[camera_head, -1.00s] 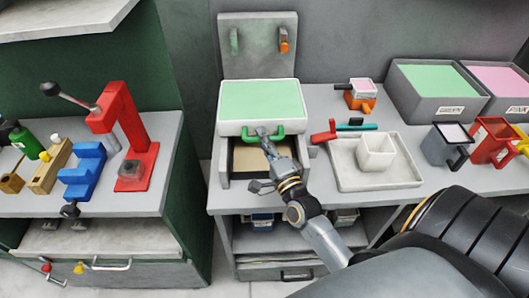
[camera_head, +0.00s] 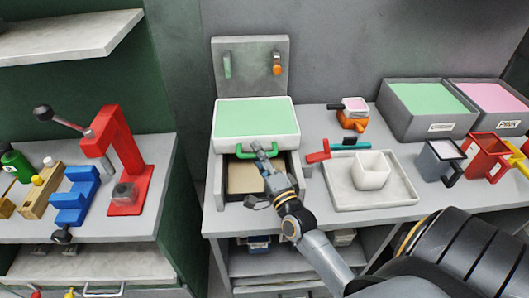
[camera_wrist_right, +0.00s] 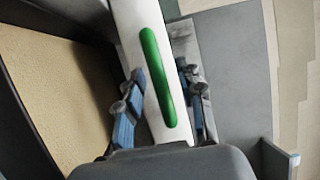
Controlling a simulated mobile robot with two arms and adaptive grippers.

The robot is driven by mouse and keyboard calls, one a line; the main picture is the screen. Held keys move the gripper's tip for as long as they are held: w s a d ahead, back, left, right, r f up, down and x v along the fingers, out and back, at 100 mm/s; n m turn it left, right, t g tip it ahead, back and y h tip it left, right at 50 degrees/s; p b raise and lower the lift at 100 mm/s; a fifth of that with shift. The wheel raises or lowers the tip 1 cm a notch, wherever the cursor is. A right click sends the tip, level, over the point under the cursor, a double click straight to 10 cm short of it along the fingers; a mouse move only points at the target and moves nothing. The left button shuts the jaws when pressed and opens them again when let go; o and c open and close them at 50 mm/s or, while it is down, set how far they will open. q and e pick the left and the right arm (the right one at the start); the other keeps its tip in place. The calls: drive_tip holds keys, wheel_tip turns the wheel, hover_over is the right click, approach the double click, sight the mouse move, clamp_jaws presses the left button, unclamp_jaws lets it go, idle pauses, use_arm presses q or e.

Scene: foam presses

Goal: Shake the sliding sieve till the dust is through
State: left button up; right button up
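The sieve (camera_head: 296,131) is a white-framed box with a flat green fill and a green handle (camera_head: 239,150) on its front. It sits on a grey housing below an upright back panel. Below it is an open-fronted bay with a tan floor (camera_head: 243,178). My right gripper (camera_head: 264,150) is at the handle, reaching in from the front. In the right wrist view the green handle (camera_wrist_right: 160,75) lies between the two blue-padded fingers (camera_wrist_right: 162,92), with gaps visible on both sides, so the gripper looks open around it. My left gripper is out of view.
A white tray (camera_head: 407,194) with a white cup (camera_head: 371,171) stands right of the sieve. Green (camera_head: 425,126) and pink (camera_head: 495,122) bins stand behind, with jugs in front. A red press (camera_head: 128,160) stands on the left bench, across a gap.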

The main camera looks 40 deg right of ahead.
drive_tip(key=v, duration=1.1)
drive_tip(key=shift+s, duration=0.25)
